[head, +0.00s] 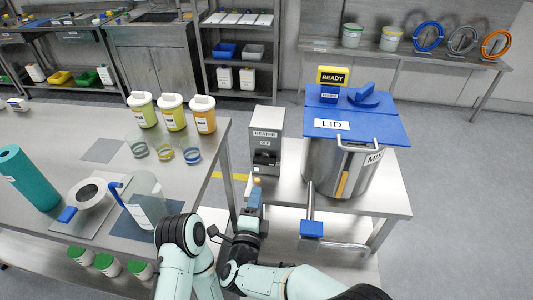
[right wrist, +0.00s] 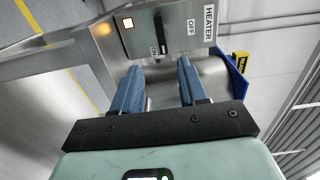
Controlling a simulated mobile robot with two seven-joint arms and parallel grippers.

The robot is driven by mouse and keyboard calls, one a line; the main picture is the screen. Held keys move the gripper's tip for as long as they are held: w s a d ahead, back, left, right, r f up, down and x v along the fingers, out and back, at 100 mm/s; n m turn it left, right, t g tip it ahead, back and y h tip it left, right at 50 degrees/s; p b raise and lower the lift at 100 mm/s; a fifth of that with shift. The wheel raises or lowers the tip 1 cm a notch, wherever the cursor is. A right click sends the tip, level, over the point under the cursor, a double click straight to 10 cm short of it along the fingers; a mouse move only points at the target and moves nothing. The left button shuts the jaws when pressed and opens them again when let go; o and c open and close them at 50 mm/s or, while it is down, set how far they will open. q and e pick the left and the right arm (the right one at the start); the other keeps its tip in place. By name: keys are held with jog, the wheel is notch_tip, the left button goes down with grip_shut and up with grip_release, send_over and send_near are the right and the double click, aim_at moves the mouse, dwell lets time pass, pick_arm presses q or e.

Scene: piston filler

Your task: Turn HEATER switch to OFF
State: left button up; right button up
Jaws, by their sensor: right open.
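The heater box (head: 265,135) is a grey metal cabinet with a HEATER label, on the steel table left of the lidded pot. In the right wrist view, its panel (right wrist: 178,30) shows a black switch lever (right wrist: 160,34) with its end by the ON label. My right gripper (head: 256,192) is in front of and below the box. In the right wrist view its blue fingers (right wrist: 158,78) are apart and empty, with the lever just beyond the tips. My left gripper is not visible.
A steel pot (head: 330,175) with a blue lid (head: 365,118) stands right of the heater. A pipe with a blue end (head: 312,228) juts out at the front. The left table (head: 60,140) holds jars, a jug and a teal cylinder.

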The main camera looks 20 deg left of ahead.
aim_at(264, 164)
jog(key=p+x, duration=0.1)
jog(key=x, duration=1.2)
jog(key=shift+w+r, duration=0.1)
jog(key=shift+w, duration=0.1)
grip_shut()
